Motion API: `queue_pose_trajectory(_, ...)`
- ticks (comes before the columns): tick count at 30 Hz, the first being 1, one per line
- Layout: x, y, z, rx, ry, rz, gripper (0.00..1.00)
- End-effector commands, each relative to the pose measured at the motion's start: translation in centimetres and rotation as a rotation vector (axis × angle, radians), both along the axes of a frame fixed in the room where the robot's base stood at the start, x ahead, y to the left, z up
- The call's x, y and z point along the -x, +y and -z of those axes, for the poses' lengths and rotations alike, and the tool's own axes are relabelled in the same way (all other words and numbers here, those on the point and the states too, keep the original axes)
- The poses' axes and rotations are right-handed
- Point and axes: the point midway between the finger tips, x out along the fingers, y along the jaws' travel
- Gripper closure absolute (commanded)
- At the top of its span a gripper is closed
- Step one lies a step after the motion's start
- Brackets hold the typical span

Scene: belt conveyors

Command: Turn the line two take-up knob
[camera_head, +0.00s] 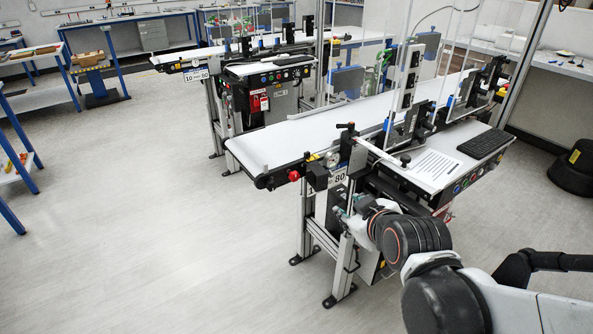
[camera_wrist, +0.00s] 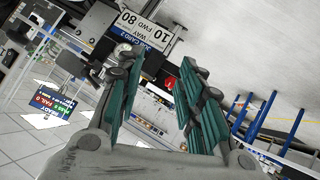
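The near conveyor (camera_head: 300,132) shows a red knob (camera_head: 293,175) on its side near the left end, most likely the line two take-up knob; the far conveyor's panel seems to read LINE 1. A round dial (camera_head: 331,158) sits to the knob's right. The wrist view is rolled over; the red knob (camera_wrist: 170,87) shows there between my fingers, partly hidden by them and beyond their reach as far as I can tell. My gripper (camera_wrist: 160,70) is open, its two green-padded fingers apart with nothing held. In the head view it is low beside the near conveyor's frame, mostly hidden by my wrist.
A number plate (camera_wrist: 142,33) and the dial (camera_wrist: 122,50) lie close to my left finger in the wrist view. A clipboard sheet (camera_head: 432,167) and black keyboard (camera_head: 485,143) sit on the side shelf. The floor (camera_head: 150,240) to the left is clear.

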Motion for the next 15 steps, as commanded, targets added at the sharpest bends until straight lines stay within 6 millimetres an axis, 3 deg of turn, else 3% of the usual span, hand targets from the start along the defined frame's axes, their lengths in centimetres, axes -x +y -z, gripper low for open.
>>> queue_pose_trajectory(6, -2.9, 3.0, 0.1, 0.115, -0.159, -0.131, 0.66)
queue_pose_trajectory(15, -4.1, 7.1, 0.5, 0.243, -0.340, -0.262, 0.66)
